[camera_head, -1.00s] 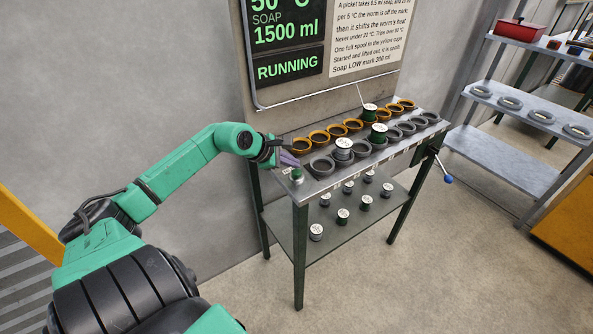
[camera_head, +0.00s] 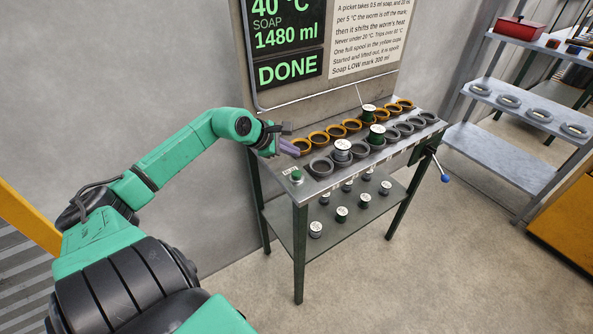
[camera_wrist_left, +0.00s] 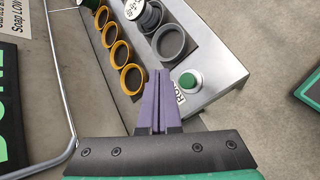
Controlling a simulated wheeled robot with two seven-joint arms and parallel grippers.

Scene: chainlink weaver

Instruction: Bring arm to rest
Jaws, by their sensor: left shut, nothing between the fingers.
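My left gripper (camera_head: 290,148) is shut and empty, its purple fingers held above the near left corner of the bench (camera_head: 318,192). In the left wrist view its closed fingers (camera_wrist_left: 158,78) point toward the cups, left of the green button (camera_wrist_left: 187,81). The green button (camera_head: 296,175) sits on the bench corner, clear of the fingers in the head view. The left arm (camera_head: 165,160) reaches in from the left, bent at the elbow. My right gripper is not in view.
Yellow cups (camera_head: 319,138) and grey cups (camera_head: 321,165) line the bench top, some with spools (camera_head: 342,150). More spools (camera_head: 341,214) stand on the lower shelf. A screen (camera_head: 286,40) reads DONE, 40 °C, 1480 ml. A shelf rack (camera_head: 510,130) stands at right.

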